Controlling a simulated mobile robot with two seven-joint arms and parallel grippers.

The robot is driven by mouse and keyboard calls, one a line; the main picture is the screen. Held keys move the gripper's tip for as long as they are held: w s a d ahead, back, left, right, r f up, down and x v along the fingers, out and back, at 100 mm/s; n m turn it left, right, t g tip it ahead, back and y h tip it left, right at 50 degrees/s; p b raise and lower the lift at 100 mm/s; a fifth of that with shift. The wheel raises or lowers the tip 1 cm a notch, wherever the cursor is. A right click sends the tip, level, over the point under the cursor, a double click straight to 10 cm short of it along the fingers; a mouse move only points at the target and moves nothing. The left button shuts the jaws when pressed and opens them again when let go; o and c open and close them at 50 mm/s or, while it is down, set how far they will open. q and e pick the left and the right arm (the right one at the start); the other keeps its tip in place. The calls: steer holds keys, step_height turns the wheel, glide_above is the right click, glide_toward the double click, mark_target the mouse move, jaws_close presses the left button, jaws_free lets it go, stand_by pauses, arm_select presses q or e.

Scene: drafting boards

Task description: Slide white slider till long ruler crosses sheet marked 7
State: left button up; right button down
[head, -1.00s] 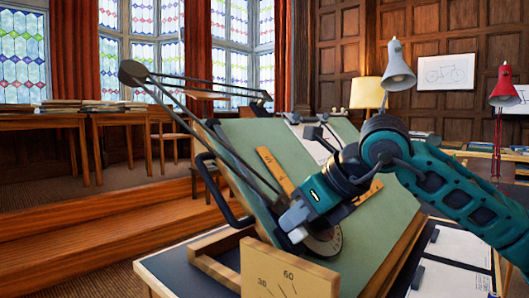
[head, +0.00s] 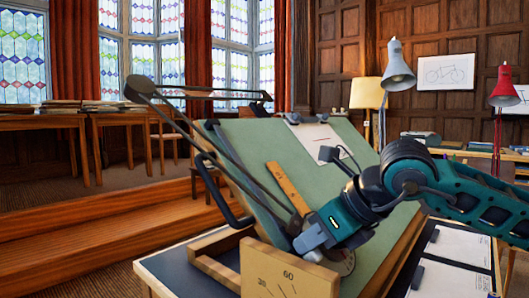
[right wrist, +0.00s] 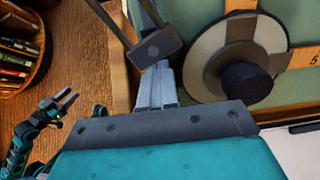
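A long ruler (head: 287,187) of yellow wood lies on the tilted green drafting board (head: 240,140). A white sheet (head: 310,138) is clipped near the board's top, right of the ruler; its mark is not legible. I cannot pick out a white slider. My right gripper (head: 303,236) is at the board's lower left, by the drafting arm's lower end. In the right wrist view its grey fingers (right wrist: 158,85) look shut, their tips by a dark block (right wrist: 155,45). A pale disc (right wrist: 212,68) with a black knob (right wrist: 247,82) is beside them. My left gripper (right wrist: 64,104) looks open, well away.
The dark drafting linkage (head: 200,138) spans the board's left side. A wooden block (head: 290,275) marked 30 and 60 stands in front. White papers (head: 450,280) lie at the lower right. A grey lamp (head: 397,65) is behind the board.

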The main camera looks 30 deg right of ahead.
mark_target(320, 256)
steer(key=shift+s+f, duration=0.3)
steer(key=shift+f, duration=0.2)
stand_by(0.3)
steer(key=shift+s+d+f, duration=0.15)
steer(key=shift+s+f, duration=0.05)
steer(key=shift+f, duration=0.05)
steer(key=shift+s+d+f, duration=0.1)
steer(key=shift+s+f, duration=0.35)
stand_by(0.9)
steer(key=shift+r, duration=0.1)
